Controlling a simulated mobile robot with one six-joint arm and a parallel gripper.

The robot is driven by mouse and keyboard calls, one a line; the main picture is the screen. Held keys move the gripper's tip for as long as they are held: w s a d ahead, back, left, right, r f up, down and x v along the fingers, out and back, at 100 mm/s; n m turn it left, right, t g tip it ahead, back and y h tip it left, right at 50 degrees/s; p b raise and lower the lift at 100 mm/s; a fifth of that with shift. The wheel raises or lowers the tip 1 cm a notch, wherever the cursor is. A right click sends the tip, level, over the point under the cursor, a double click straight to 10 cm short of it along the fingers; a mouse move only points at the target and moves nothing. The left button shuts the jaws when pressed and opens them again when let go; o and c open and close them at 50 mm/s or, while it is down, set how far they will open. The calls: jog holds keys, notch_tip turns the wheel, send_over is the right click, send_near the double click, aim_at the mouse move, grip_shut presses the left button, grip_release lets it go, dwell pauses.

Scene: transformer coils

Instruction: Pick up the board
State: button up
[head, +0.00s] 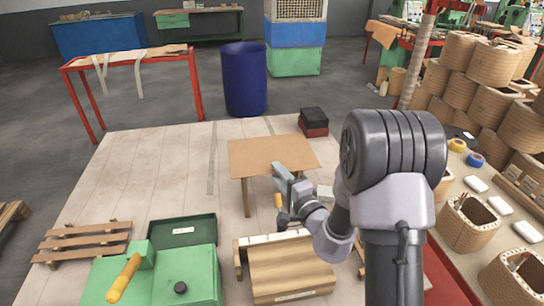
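A thin, flat, light-brown board (262,153) lies level in the middle of the head view. Wooden legs show under its front edge; I cannot tell whether the board is loose on a stand or is a table top. My gripper (280,176) is at the board's front edge, a little right of its middle. Its fingertips are small and partly turned away, so I cannot tell whether they are open, shut or touching the board. My wrist and arm hide part of the area to the front right.
A green machine (190,268) with a yellow handle (124,278) is at the front left. Black and red boxes (314,122) and a blue barrel (245,80) are behind. Cardboard coils (468,222) crowd the right.

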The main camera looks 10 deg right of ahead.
grip_shut()
dwell(1.4)
